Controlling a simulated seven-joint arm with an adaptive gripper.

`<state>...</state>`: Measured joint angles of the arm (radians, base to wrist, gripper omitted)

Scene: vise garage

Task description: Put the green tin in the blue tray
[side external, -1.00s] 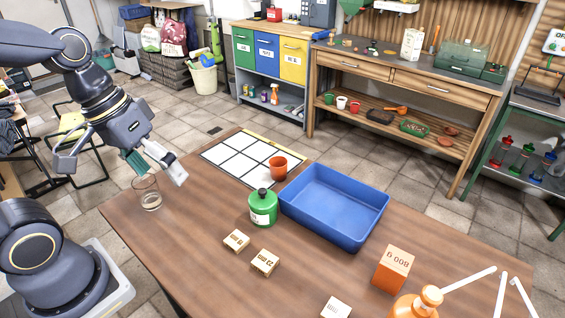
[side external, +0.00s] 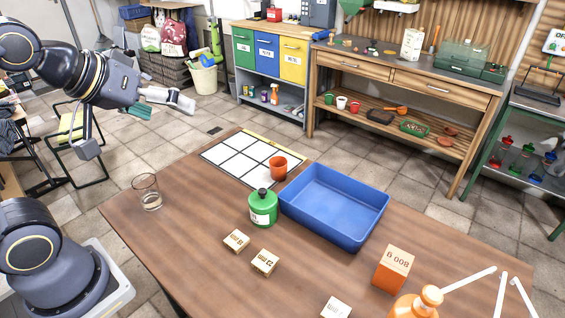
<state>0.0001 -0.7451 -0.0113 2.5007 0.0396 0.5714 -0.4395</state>
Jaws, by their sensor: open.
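The green tin (side external: 263,209), with a black knob on top and a white label, stands upright on the wooden table. The blue tray (side external: 345,236) sits just to its right and looks empty. My gripper (side external: 140,130) is open and empty. It is raised at the upper left, beyond the table's left edge in the picture and well away from the tin.
A clear glass (side external: 150,195) stands near the table's left corner. Two small wooden blocks (side external: 264,262) lie before the tin. An orange box (side external: 393,268) and an orange bottle (side external: 418,303) stand front right.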

